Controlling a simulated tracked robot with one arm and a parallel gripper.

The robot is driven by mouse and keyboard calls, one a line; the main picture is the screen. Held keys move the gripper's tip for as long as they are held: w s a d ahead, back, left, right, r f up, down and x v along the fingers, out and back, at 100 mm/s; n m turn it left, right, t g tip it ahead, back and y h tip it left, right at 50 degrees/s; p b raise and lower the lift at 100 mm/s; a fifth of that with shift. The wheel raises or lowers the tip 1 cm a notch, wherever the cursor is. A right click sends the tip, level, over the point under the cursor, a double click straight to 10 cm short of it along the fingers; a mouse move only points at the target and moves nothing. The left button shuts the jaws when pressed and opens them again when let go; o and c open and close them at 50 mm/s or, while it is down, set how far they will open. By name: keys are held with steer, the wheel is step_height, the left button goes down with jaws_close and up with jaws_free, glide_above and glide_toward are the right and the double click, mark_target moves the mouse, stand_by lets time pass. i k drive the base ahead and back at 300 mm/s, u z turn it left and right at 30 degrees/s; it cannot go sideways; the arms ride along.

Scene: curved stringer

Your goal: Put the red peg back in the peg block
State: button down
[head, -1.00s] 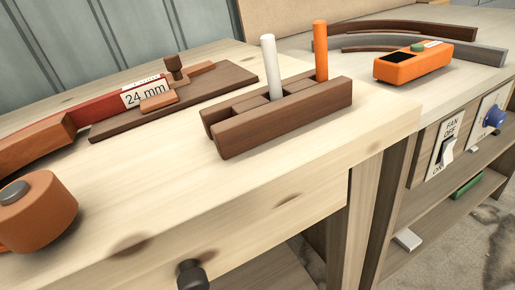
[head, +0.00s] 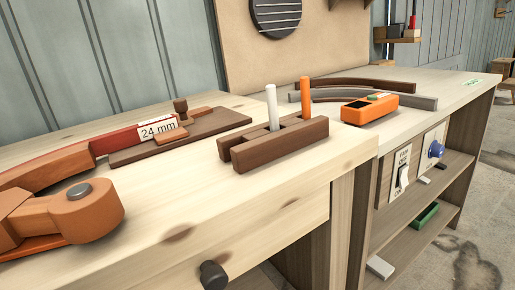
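The dark brown peg block (head: 280,146) stands on the pale workbench in the middle of the view. A white peg (head: 272,107) and an orange peg (head: 305,97) stand upright in it. The slot left of the white peg looks empty. No peg that is clearly red shows on the bench. A small upright red thing (head: 413,22) stands on a wall shelf at the far upper right, too small to identify.
An orange device (head: 369,108) and curved strips (head: 355,84) lie on the right bench. Bare bench top (head: 190,195) lies before the block.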

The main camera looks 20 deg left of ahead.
mark_target(241, 161)
steer(key=i, duration=0.85)
steer(key=z, duration=0.05)
